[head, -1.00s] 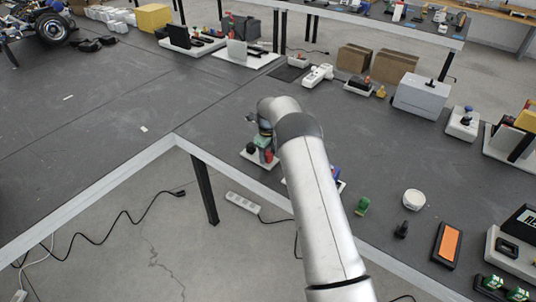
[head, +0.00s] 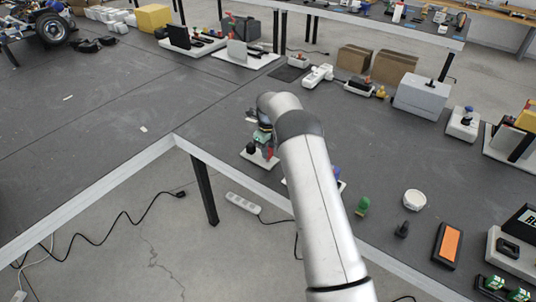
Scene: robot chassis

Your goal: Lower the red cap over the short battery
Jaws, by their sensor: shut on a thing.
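My gripper (head: 266,143) is small in the head view, partly behind my own forearm, and points down over a white base plate (head: 256,161) near the table's front edge. It is shut on the red cap (head: 270,151), a small red shape just under the fingers. A short dark upright piece (head: 250,148) stands on the plate to the left of the cap; I cannot tell whether it is a battery. The short battery cannot be made out for sure. The gap between the cap and what is under it is too small to judge.
Another white plate with a blue piece (head: 336,173) shows partly behind my arm. A green piece (head: 362,205), a dark piece (head: 402,229) and a white round dish (head: 414,198) stand to the right. The dark table (head: 110,100) at the left is mostly clear.

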